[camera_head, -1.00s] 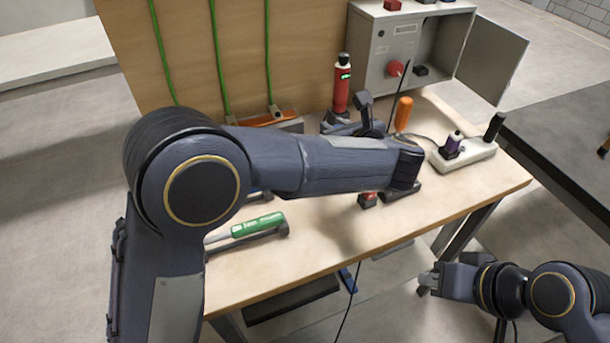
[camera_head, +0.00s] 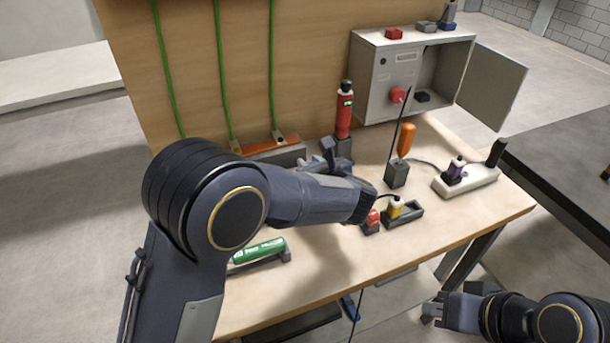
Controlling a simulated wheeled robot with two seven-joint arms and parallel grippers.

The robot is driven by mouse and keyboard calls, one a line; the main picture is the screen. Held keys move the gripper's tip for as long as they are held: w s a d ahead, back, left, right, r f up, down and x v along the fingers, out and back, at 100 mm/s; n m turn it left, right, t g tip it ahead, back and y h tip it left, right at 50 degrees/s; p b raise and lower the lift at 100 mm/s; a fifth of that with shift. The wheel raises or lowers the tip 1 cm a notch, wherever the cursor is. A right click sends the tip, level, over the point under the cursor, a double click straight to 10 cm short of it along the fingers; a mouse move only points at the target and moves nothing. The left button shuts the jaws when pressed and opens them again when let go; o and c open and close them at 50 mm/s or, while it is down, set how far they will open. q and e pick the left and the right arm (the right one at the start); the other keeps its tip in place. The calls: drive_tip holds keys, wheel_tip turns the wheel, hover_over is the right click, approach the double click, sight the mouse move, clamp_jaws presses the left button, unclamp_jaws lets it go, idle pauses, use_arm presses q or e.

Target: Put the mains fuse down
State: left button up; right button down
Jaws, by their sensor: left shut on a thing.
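My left gripper (camera_head: 322,162) is over the back of the workbench, in front of the red device with a green display (camera_head: 344,110). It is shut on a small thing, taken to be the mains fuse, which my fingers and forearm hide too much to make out. My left forearm reaches across the bench in front of it. My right gripper (camera_head: 440,306) hangs off the front right of the bench, apart from everything; its finger gap is not clear.
A grey cabinet (camera_head: 370,85) with an open door stands at the back. An orange-handled screwdriver (camera_head: 406,140), a yellow-topped piece (camera_head: 395,207), a red piece (camera_head: 372,217), a power strip (camera_head: 480,178) and a green cylinder (camera_head: 258,251) are on the workbench (camera_head: 325,260). Its front middle is clear.

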use_arm(q)
drive_tip(key=shift+w+a+f, duration=0.1)
drive_tip(key=shift+a+f, duration=0.1)
drive_tip(key=shift+f, duration=0.05)
drive_tip(key=f, duration=0.2)
drive_tip(key=w+a+f, duration=0.1)
drive_tip(key=shift+f, duration=0.8)
drive_tip(key=shift+f, duration=0.2)
drive_tip(key=o, duration=1)
drive_tip(key=shift+r, duration=0.1)
drive_tip(key=shift+s, duration=0.1)
